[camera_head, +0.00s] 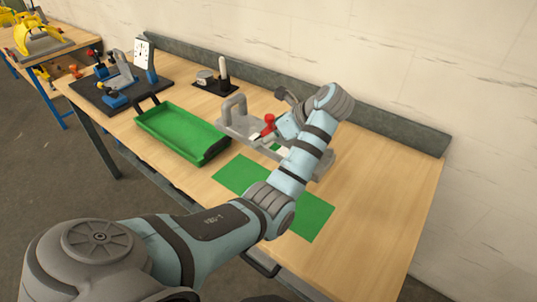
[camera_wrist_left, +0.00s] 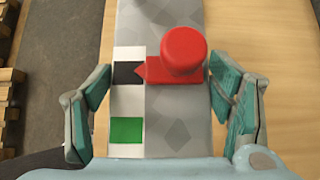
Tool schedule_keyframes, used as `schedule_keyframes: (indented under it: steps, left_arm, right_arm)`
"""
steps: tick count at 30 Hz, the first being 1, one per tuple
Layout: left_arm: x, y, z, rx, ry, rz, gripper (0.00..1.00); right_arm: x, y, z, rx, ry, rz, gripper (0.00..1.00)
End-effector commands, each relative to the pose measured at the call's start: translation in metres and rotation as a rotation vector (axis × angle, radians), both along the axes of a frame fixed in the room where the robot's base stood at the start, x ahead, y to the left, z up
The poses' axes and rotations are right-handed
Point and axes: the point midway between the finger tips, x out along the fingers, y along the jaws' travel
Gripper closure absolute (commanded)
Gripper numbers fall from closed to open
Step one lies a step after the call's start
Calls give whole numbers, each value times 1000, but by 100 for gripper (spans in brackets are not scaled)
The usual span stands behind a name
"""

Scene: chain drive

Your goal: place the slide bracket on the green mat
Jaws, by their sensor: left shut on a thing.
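The slide bracket (camera_head: 236,121) is a long grey piece with a raised loop at its left end and a red knob. In the left wrist view its grey bar (camera_wrist_left: 178,125) carries a white strip with a black and a green square; the red pointer is at the black one. My left gripper (camera_wrist_left: 160,88) is shut on the bar, a finger on each side; in the head view the gripper (camera_head: 284,133) is partly hidden by my arm. The green mat (camera_head: 313,217) lies in front, partly covered by my arm. I cannot tell whether the bracket touches the table.
A green tray (camera_head: 172,151) stands left of the mat. A black-based fixture (camera_head: 93,104) stands at the far left, and a small black stand (camera_head: 215,90) behind the tray. A grey rail runs along the table's back. The table's right end (camera_head: 385,195) is clear.

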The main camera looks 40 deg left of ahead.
Motion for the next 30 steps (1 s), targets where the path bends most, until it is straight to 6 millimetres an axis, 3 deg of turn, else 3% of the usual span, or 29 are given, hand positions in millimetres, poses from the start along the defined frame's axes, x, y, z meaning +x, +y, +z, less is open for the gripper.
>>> schedule_keyframes:
  steps: [6,12,15,22,27,30]
  left_arm:
    - [-2,0,-72,1,0,4,86]
    - [-2,0,-133,1,1,4,86]
    - [-3,0,-144,1,4,4,86]
    - [-2,1,-167,2,1,4,86]
    - [-2,0,-196,2,2,4,86]
    - [-2,0,-200,2,-1,4,86]
  right_arm:
    - [0,-4,-70,-5,0,1,60]
    - [0,-1,-127,-2,0,1,60]
    - [1,3,-113,4,-1,-2,60]
    - [1,5,-111,7,-1,-2,60]
    - [1,5,-114,6,-1,-2,60]
    - [1,4,-113,5,-1,-1,60]
